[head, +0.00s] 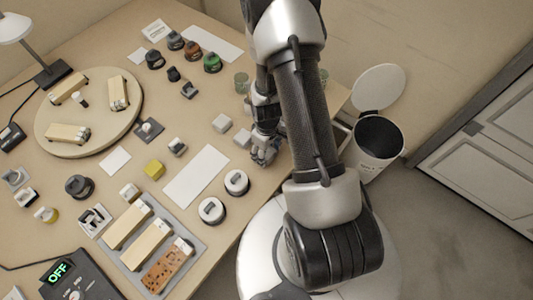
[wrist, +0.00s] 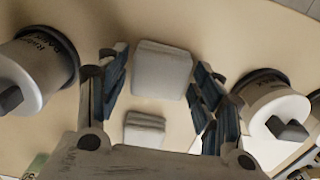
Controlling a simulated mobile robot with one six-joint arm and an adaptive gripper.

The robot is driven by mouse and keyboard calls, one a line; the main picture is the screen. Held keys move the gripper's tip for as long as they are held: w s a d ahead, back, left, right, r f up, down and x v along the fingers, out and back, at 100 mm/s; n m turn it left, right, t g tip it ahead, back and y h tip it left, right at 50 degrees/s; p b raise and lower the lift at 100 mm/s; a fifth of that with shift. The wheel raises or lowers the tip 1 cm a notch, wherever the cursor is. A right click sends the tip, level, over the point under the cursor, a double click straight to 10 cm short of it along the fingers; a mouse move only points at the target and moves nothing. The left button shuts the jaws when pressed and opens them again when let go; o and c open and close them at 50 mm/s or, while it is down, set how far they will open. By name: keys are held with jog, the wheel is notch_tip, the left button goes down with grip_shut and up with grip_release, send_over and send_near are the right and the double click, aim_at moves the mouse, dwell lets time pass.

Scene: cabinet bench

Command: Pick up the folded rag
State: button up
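My gripper (wrist: 160,90) is open, with its fingers spread on both sides in the wrist view. A pale, layered block that looks like the folded rag (wrist: 145,128) lies on the bench, seen between the fingers. A larger off-white block (wrist: 162,70) lies above it in the picture, also between the fingers; which of the two is the rag is hard to tell. In the head view my gripper (head: 265,150) is low over the bench's right edge, beside a pale block (head: 242,138) and another pale block (head: 222,123). No contact shows.
Two white knobbed canisters (head: 236,182) (head: 212,210) stand on the bench near my gripper. In the wrist view a labelled canister (wrist: 35,70) and another canister (wrist: 270,110) flank the fingers. A white sheet (head: 196,176) lies flat nearby. A bin (head: 378,140) stands on the floor.

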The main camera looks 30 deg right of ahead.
jog(key=c, duration=0.6)
jog(key=shift+r, duration=0.1)
notch_tip(320, 180, up, 20)
jog(key=p, duration=0.6)
